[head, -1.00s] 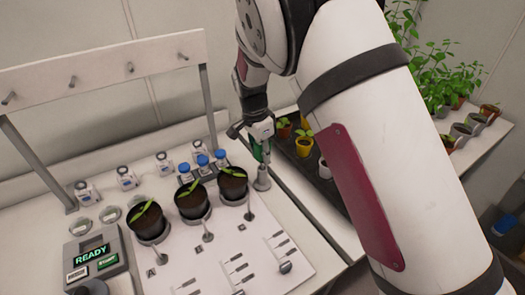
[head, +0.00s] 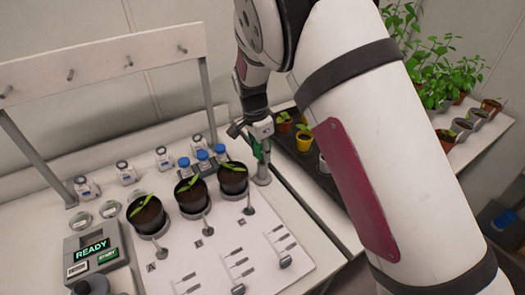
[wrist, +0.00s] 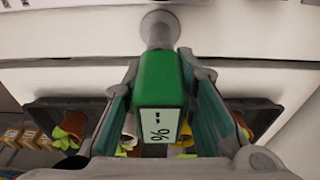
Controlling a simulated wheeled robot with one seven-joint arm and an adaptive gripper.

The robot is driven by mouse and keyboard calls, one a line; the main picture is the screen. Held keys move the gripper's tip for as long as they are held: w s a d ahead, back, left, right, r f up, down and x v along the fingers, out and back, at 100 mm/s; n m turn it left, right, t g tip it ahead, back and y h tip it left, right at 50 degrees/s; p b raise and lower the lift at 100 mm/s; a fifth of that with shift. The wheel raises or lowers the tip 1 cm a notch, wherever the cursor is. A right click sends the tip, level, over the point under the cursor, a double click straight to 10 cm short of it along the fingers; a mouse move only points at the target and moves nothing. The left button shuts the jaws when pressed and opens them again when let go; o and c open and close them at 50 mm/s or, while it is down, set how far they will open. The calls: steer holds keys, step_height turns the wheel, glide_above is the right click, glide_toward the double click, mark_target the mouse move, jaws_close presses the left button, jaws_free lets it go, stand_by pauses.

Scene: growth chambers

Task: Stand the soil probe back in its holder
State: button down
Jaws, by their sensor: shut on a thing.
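My gripper (head: 257,147) is shut on the green soil probe (wrist: 160,85), whose body shows between the fingers in the wrist view. Its display reads "-- %". In the head view the green body (head: 266,145) is partly covered by the gripper. The grey holder (head: 262,175) stands at the right back of the bench, directly below the probe. In the wrist view the grey holder (wrist: 158,27) lines up with the probe's far end. The probe's rod is hidden, and I cannot tell how deep it sits in the holder.
Three dark pots with seedlings (head: 191,195) stand just left of the holder, with blue-capped bottles (head: 202,156) behind. A black tray of small pots (head: 318,167) lies to the right. A grey READY device (head: 95,250) is at front left. My arm covers much of the right side.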

steer(key=c, duration=1.2)
jaws_free()
steer(key=r, duration=0.8)
steer(key=s+a+r, duration=0.1)
steer(key=r, duration=0.2)
steer(key=shift+a+r, duration=0.1)
steer(key=shift+r, duration=0.3)
steer(key=s+d+r+n+t+y, duration=0.2)
steer(key=s+d+r+n, duration=0.3)
steer(key=s+d+r, duration=0.9)
steer(key=s+d+n+t, duration=0.1)
steer(key=s+d+n, duration=0.1)
steer(key=s, duration=0.3)
steer(key=s+d+n, duration=0.2)
steer(key=s+d, duration=0.2)
steer(key=s, duration=0.2)
steer(key=s+d+n+t, duration=0.1)
steer(key=s+d+n, duration=0.1)
steer(key=s, duration=0.3)
steer(key=shift+s+d+f+t+h, duration=0.2)
steer(key=shift+d+f+t+h, duration=0.15)
steer(key=shift+d, duration=0.25)
